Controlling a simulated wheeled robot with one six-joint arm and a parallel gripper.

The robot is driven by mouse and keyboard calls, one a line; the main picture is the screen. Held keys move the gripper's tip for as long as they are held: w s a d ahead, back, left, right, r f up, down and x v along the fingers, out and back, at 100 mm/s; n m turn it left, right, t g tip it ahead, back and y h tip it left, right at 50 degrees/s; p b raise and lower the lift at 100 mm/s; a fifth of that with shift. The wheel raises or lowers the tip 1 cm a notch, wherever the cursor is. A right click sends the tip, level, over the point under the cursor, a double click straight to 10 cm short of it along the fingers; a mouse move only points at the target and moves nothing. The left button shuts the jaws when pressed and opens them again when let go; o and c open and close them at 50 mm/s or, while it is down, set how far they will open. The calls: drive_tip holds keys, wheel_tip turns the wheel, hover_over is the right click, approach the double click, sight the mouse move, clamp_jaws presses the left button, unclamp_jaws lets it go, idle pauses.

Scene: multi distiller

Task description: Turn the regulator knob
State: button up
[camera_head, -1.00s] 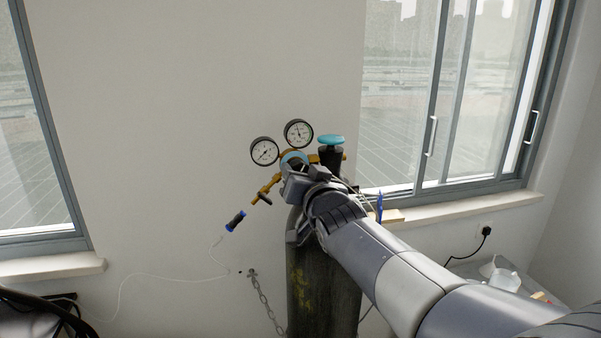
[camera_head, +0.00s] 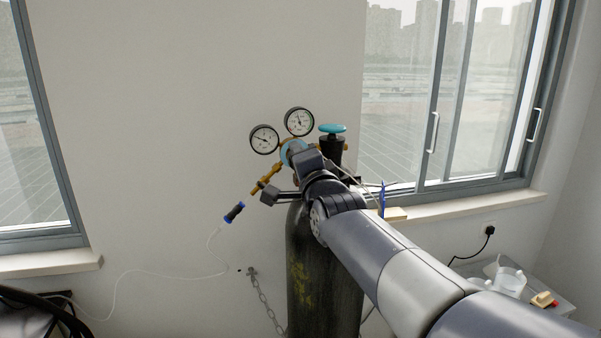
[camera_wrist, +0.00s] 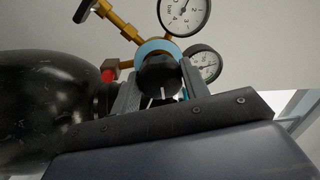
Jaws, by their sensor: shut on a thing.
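The regulator knob (camera_wrist: 158,75) is a dark round knob in front of a light-blue ring on the brass regulator (camera_wrist: 118,28). In the wrist view it sits between the two grey fingers of my gripper (camera_wrist: 160,88), which is shut on it. In the head view my gripper (camera_head: 300,155) reaches the regulator from the lower right and mostly hides the knob. The blue ring (camera_head: 288,150) shows just past it. Two round white-faced gauges, a left one (camera_head: 264,139) and a right one (camera_head: 299,122), stand above the knob.
The dark gas cylinder (camera_head: 312,265) stands below the regulator, with a teal valve handwheel (camera_head: 332,128) on top. A chain (camera_head: 264,300) hangs beside it. A blue-and-black hose fitting (camera_head: 234,213) hangs at left. Windows and sills flank the wall.

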drive_tip(key=m+h+b, duration=0.1)
drive_tip(key=m+b, duration=0.1)
drive_tip(key=m, duration=0.9)
drive_tip(key=shift+a, duration=0.1)
idle(0.5)
drive_tip(key=o, duration=1)
drive_tip(key=shift+s, duration=0.15)
drive_tip(key=s+d+p, duration=0.1)
drive_tip(key=s, duration=0.9)
drive_tip(key=shift+s+d+f, duration=0.2)
drive_tip(key=shift+d+f, duration=0.1)
drive_tip(key=shift+d, duration=0.1)
drive_tip(key=shift+w, duration=0.1)
